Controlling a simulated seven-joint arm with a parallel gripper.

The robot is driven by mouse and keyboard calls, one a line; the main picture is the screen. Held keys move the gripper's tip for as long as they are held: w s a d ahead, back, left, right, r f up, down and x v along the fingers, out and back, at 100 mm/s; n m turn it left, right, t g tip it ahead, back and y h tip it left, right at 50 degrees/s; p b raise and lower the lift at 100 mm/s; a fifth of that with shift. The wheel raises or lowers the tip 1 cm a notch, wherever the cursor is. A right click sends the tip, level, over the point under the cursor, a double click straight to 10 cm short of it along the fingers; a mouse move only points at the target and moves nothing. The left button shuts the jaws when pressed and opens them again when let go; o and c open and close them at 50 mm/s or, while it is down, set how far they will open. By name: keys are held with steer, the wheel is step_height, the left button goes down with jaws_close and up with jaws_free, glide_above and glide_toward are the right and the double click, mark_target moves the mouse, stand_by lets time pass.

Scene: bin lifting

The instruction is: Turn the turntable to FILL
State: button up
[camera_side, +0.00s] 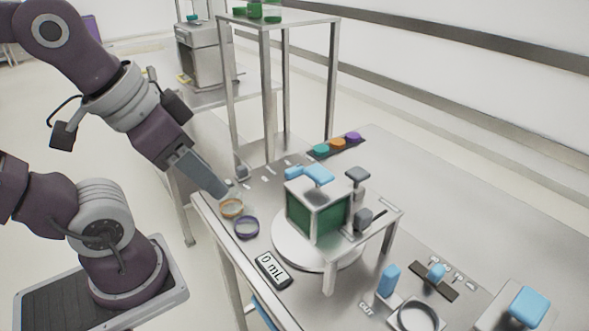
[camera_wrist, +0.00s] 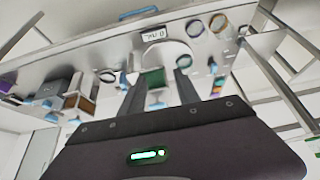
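The turntable (camera_side: 283,248) is a white disc on the metal table, partly under a green-sided box (camera_side: 305,219) with a pale frame and blue parts on top. The turntable also shows in the wrist view (camera_wrist: 168,50), with the green box (camera_wrist: 153,77) near it. My gripper (camera_side: 222,192) is above the table's left side, to the left of the box and apart from it. In the wrist view my gripper (camera_wrist: 160,92) has its two fingers spread with nothing held. I cannot read a FILL mark in either view.
A "0 mL" display (camera_side: 272,268) lies in front of the turntable. Orange (camera_side: 231,208) and purple (camera_side: 246,228) rings lie at the left. A small metal stand (camera_side: 385,222) rises over the turntable's right side. Blue-knobbed parts and a "CUT" label (camera_side: 367,308) are at the front right.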

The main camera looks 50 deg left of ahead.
steer(key=w+a+r+g, duration=0.2)
steer(key=w+a+r, duration=0.1)
steer(key=w, duration=0.7)
steer(key=g, duration=0.4)
glide_above(293, 169)
step_height(293, 169, down, 20)
steer(key=shift+w+r, duration=0.1)
steer(key=shift+r, duration=0.15)
step_height(293, 169, down, 7)
steer(key=shift+f, duration=0.1)
jaws_close()
